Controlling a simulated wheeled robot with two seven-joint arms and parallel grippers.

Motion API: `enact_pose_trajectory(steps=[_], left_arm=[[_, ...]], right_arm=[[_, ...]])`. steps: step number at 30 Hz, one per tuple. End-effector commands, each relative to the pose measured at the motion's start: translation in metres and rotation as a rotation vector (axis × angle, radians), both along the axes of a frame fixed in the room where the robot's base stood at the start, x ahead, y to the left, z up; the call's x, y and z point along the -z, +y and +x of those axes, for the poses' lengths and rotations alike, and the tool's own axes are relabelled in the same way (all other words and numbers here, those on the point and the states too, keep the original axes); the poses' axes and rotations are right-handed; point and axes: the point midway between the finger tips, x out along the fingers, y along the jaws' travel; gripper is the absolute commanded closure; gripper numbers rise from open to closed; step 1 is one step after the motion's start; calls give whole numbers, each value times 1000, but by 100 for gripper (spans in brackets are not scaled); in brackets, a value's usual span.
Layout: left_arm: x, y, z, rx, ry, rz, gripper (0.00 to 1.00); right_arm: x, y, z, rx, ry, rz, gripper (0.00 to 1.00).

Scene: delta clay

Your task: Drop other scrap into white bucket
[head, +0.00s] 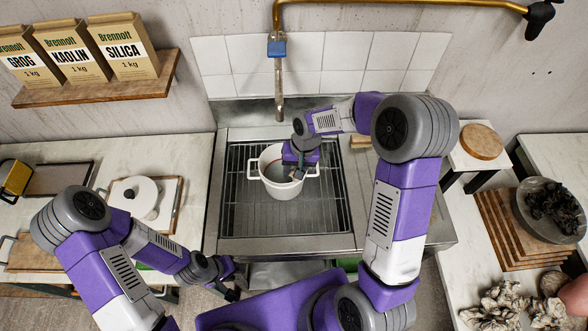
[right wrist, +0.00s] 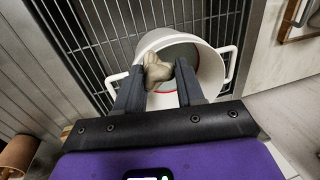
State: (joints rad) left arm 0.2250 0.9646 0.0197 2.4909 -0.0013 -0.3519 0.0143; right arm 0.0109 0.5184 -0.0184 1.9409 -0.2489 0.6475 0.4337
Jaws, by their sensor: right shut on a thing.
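The white bucket (head: 278,190) with two side handles stands on the metal rack of the sink, and it also shows in the right wrist view (right wrist: 207,66). My right gripper (head: 297,172) is over the bucket's opening. In the right wrist view its fingers (right wrist: 160,80) are shut on a pale beige lump of clay scrap (right wrist: 156,69). The scrap is over the opening, and its height above the bucket's floor is hard to tell. My left gripper (head: 229,284) is low in front of the counter, away from the bucket. Whether its fingers are open is unclear.
A faucet (head: 280,100) hangs behind the bucket. Pale clay scraps (head: 500,306) lie on the right counter, near a grey bowl of dark pieces (head: 552,209) and slatted wooden boards (head: 508,232). The sink rack (head: 245,214) around the bucket is clear.

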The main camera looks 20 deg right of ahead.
Motion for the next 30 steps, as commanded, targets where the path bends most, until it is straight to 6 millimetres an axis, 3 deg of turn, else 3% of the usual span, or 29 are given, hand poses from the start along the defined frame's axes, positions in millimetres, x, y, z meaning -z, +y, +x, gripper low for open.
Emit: enact_pose_trajectory(steps=[23, 24, 28, 30], left_arm=[[11, 0, 0, 0, -1, 0, 67], [10, 0, 0, 0, -1, 0, 67], [10, 0, 0, 0, -1, 0, 67], [10, 0, 0, 0, -1, 0, 67]], right_arm=[[17, 0, 0, 0, -1, 1, 100], [17, 0, 0, 0, -1, 1, 59], [17, 0, 0, 0, -1, 1, 39], [17, 0, 0, 0, -1, 1, 36]])
